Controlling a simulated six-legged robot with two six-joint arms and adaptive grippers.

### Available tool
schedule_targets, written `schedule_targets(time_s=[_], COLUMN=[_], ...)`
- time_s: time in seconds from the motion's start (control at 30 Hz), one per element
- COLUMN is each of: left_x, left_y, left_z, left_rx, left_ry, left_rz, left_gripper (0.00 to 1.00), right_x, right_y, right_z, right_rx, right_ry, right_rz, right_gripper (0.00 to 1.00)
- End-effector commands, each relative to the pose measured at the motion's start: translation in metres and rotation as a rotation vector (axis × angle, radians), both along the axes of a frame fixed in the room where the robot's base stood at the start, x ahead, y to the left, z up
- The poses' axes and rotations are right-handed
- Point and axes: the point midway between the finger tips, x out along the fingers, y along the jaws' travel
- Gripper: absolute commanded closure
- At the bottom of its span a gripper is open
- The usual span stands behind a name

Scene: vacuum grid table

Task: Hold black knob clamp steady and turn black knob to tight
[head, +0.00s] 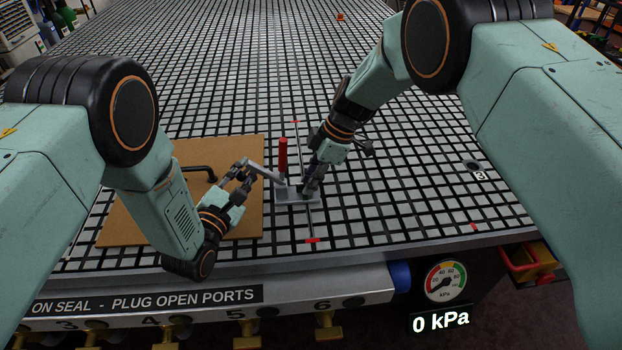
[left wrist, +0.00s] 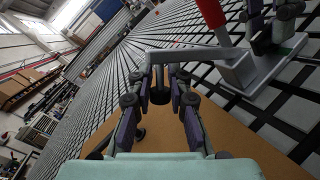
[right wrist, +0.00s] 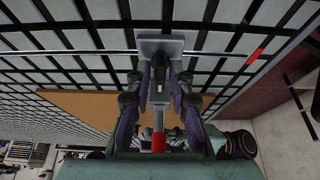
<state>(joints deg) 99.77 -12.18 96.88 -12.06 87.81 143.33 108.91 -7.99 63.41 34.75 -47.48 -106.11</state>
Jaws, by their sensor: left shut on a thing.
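The clamp has a grey base plate (head: 297,196), an upright red handle (head: 283,155) and a grey arm (head: 262,172) reaching left over the brown board. My left gripper (head: 240,172) is at the free end of that arm. In the left wrist view, its fingers are shut on the black knob (left wrist: 160,92) below the arm's tip. My right gripper (head: 312,188) is down at the clamp's base. In the right wrist view, its fingers stand on both sides of the clamp body (right wrist: 158,78); whether they press on it is unclear. The fingers hide part of the knob.
The brown board (head: 130,220) lies on the grid table (head: 400,215), with a black handle (head: 203,169) on it. A thin rail with red marks (head: 312,240) runs beside the clamp. A gauge (head: 445,281) on the front reads 0 kPa. The table to the right is mostly clear.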

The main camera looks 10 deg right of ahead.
Motion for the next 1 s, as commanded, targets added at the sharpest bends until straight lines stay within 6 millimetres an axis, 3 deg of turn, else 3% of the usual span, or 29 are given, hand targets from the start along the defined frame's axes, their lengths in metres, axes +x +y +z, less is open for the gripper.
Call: schedule_targets(time_s=[0.17,0.4,1.0], left_x=[0.0004,0.0004,0.0004], left_y=[-0.0001,-0.0001,0.0000], left_z=[0.0010,0.0011,0.0009], left_rx=[-0.001,-0.001,-0.001], left_ry=[-0.003,-0.003,-0.003], left_rz=[0.000,0.000,0.000], left_gripper=[1.00,1.00,1.00], right_x=[0.0000,0.0000,-0.0009], right_y=[-0.0001,-0.0002,0.0000], right_z=[0.0002,0.0003,0.0010], right_rx=[0.000,0.000,-0.001], right_ry=[0.000,0.000,0.000], right_rz=[0.000,0.000,-0.069], right_gripper=[0.80,1.00,1.00])
